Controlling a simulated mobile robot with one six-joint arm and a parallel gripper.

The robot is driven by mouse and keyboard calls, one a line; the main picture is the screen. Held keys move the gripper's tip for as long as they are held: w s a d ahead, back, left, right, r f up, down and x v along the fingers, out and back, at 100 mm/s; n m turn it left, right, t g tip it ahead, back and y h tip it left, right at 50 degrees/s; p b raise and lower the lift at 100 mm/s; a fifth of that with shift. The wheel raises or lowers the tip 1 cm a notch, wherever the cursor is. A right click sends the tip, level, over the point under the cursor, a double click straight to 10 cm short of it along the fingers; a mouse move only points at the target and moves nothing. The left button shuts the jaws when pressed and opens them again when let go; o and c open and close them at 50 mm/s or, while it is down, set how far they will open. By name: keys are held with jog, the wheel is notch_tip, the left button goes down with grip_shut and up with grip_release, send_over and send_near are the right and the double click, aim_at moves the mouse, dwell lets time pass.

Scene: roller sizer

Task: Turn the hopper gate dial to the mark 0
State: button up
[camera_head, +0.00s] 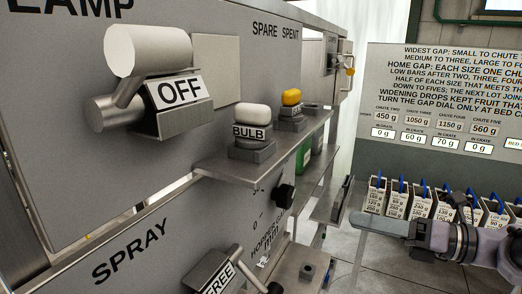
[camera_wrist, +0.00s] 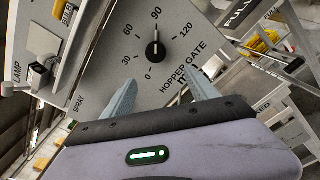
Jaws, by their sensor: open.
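The hopper gate dial (camera_wrist: 155,51) is a round black knob on a grey panel. Around it are the marks 0, 30, 60, 90 and 120, with the words HOPPER GATE beside them. Its light pointer line appears to face the 90 mark; the 0 mark (camera_wrist: 148,77) is at its lower left. In the head view the dial (camera_head: 284,196) is seen from the side, below the shelf. My gripper (camera_wrist: 162,78) is open and empty, its fingers apart and short of the knob. In the head view my gripper (camera_head: 358,220) is right of the dial, clear of the panel.
A shelf (camera_head: 252,168) with a white bulb (camera_head: 252,114) and a yellow bulb (camera_head: 291,97) juts out above the dial. A SPRAY lever (camera_head: 245,270) sticks out at lower left. Several labelled crates (camera_head: 420,203) stand at the right under a notice board (camera_head: 445,65).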

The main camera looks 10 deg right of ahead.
jog(key=d+r, duration=0.1)
jog(key=p, duration=0.2)
send_near(291, 199)
jog(key=shift+t, duration=0.3)
jog(key=x, duration=0.9)
jog(key=shift+a, duration=0.3)
jog(key=shift+w+a+f, duration=0.1)
jog(key=shift+w+a, duration=0.35)
jog(key=shift+a, duration=0.05)
jog(key=c, duration=1.4)
jog(key=shift+o, duration=0.2)
